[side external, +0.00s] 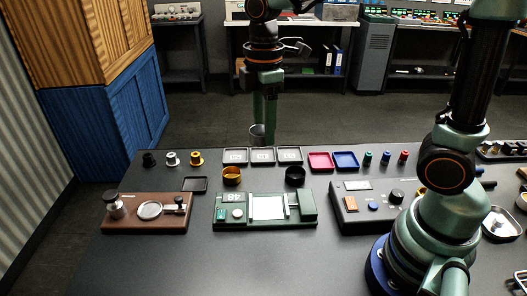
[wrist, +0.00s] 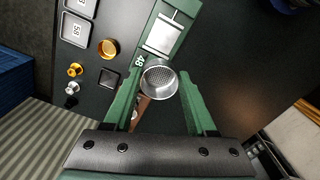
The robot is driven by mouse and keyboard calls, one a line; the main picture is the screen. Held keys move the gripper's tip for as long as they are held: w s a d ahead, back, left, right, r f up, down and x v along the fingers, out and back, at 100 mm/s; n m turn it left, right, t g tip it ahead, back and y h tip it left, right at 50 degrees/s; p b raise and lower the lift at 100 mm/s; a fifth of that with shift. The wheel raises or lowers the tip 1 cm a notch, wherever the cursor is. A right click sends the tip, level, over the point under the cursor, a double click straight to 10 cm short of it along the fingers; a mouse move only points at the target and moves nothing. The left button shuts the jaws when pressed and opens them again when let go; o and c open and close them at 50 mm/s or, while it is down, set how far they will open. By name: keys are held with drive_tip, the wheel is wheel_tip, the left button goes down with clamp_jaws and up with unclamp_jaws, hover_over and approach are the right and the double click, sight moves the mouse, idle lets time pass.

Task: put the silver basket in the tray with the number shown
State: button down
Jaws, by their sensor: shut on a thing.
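The silver basket (side external: 257,131) is a small metal cup with a perforated bottom. It also shows in the wrist view (wrist: 159,80), between the fingertips. Three grey square trays stand in a row: left (side external: 235,157), middle (side external: 262,156) and right (side external: 289,155). Their numbers are too small to read surely; one tray in the wrist view (wrist: 76,30) seems to read 58. The green device (side external: 226,199) bears a number that looks like 48.
Pink (side external: 320,161) and blue (side external: 345,160) trays stand right of the grey ones. A brown board (side external: 145,222) is at the left. The front table area is clear.

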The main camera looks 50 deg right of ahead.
drive_tip(key=w+d, duration=0.7)
drive_tip(key=w, duration=0.2)
drive_tip(key=m, duration=0.1)
hover_over(265, 156)
wheel_tip(265, 156, down, 20)
drive_tip(key=shift+a+f, duration=0.15)
drive_tip(key=shift+f, duration=0.1)
drive_tip(key=shift+f, duration=0.4)
drive_tip(key=shift+c, duration=1)
unclamp_jaws()
wheel_tip(265, 156, up, 13)
drive_tip(key=s+a+r+m+t, duration=0.3)
drive_tip(key=s+a+r+m, duration=0.3)
drive_tip(key=s+r, duration=0.4)
drive_tip(key=s+a+r+m+t, duration=0.1)
drive_tip(key=s+a+m, duration=0.3)
drive_tip(key=s, duration=0.7)
drive_tip(key=shift+a+m+t, duration=0.3)
drive_tip(key=shift+m+t, duration=0.5)
drive_tip(key=shift+m, duration=0.4)
